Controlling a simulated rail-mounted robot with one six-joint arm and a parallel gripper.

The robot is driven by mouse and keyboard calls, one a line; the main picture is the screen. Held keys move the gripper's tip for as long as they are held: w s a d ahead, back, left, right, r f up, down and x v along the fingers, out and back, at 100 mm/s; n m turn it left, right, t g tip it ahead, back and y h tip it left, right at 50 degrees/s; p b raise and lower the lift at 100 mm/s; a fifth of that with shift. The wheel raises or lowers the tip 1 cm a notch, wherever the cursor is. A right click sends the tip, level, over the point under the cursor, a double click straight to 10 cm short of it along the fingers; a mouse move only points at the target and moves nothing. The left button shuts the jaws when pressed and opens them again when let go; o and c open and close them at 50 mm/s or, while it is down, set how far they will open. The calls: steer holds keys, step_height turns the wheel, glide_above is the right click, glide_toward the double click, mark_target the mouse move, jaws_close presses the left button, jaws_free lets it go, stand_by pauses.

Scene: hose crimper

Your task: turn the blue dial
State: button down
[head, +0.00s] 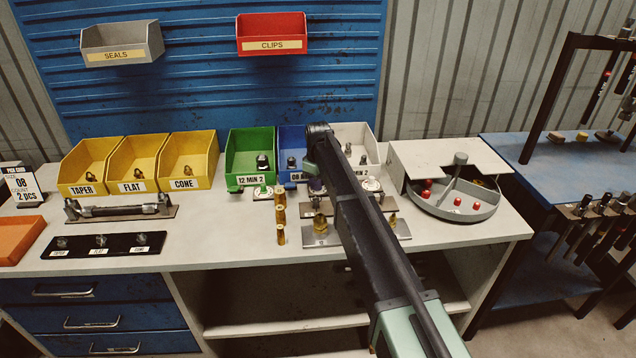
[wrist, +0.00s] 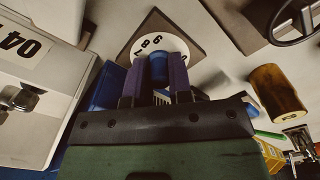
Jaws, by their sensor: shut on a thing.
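My gripper (wrist: 157,82) has its two purple fingers shut on the blue dial (wrist: 158,66), one finger on each side of the knob. Behind the knob a white round face with black numbers (wrist: 153,44) sits on a dark square plate. The fingers and knob hide part of the numbers, so I cannot tell the setting. In the head view my gripper (head: 316,187) points down in front of the blue bin (head: 291,140), and my arm hides most of the dial there.
A green bin (head: 236,161) and a white bin (head: 355,133) flank the blue one. A green dial (head: 263,191) and a white dial (head: 372,184) stand nearby. Brass fittings (head: 280,215) stand close on the left. A round grey tray (head: 428,205) is at right.

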steer(key=shift+m, duration=2.9)
steer(key=c, duration=1)
jaws_free()
steer(key=shift+c, duration=0.2)
steer(key=shift+r, duration=0.1)
step_height(320, 180, up, 10)
steer(key=p, duration=1)
steer(key=shift+r+p, duration=0.25)
steer(key=shift+p, duration=0.1)
